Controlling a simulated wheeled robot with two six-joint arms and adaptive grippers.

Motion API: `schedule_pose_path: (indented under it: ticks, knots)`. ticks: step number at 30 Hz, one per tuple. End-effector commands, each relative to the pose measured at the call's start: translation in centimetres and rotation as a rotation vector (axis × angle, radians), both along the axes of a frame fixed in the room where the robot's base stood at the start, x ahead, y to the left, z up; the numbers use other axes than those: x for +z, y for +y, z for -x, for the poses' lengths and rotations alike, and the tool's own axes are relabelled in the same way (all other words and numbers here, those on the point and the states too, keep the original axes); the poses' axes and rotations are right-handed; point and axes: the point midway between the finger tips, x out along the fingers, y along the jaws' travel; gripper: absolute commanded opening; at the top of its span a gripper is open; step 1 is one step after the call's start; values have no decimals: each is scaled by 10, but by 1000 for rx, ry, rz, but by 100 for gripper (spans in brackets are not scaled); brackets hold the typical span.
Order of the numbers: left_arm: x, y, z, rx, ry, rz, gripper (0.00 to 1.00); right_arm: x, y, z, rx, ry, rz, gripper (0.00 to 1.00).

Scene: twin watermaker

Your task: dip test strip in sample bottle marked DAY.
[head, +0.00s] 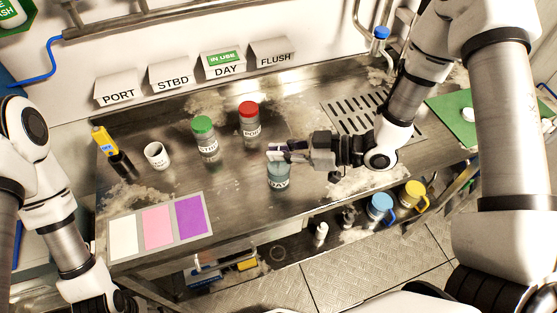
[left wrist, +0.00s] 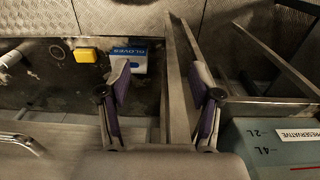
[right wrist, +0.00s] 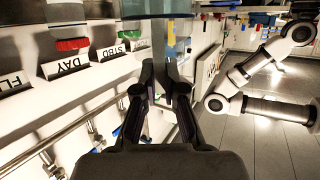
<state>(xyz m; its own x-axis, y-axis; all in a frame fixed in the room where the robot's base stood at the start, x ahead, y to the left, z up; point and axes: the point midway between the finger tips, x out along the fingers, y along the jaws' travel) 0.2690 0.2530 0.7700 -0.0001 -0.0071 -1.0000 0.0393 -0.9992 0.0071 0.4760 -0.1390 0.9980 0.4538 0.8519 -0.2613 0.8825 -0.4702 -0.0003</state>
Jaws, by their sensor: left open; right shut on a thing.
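The DAY sample bottle (head: 278,178) stands on the steel bench. My right gripper (head: 278,152) is at its upper end and shut on it; the pads hide the top. The right wrist view shows the closed fingers (right wrist: 161,82) against the clear bottle (right wrist: 157,35). The green-capped STBD bottle (head: 206,140) and red-capped PORT bottle (head: 250,125) stand behind it to the left. A yellow item (head: 104,140) sticks out of a black holder (head: 123,165); I cannot make out a test strip. My left gripper (left wrist: 162,82) is open and empty, away from the bottles.
A white cup (head: 157,156) stands left of the bottles. A white, pink and purple card (head: 158,222) lies at the front left. Label signs (head: 222,68) stand at the back. A drain grille (head: 350,118) and green mat (head: 448,112) lie right. Jugs (head: 380,207) stand below.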

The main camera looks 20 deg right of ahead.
Motion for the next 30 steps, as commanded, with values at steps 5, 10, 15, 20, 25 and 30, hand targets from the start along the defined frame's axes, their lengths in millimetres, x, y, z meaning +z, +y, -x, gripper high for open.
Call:
schedule_pose_path:
  ticks: [5,10,15,20,25,30]
  knots:
    - [0,0,0,0,0,0,64,0,0,0,0,0,0,0]
    - [6,0,0,0,0,0,64,7,0,0,0,0,0,0]
    - [19,0,0,0,0,0,64,23,0,0,0,0,0,0]
    - [30,0,0,0,0,0,64,36,0,0,0,0,0,0]
    - [42,0,0,0,0,0,64,50,0,0,0,0,0,0]
    - [53,0,0,0,0,0,64,65,0,0,0,-1,0,0]
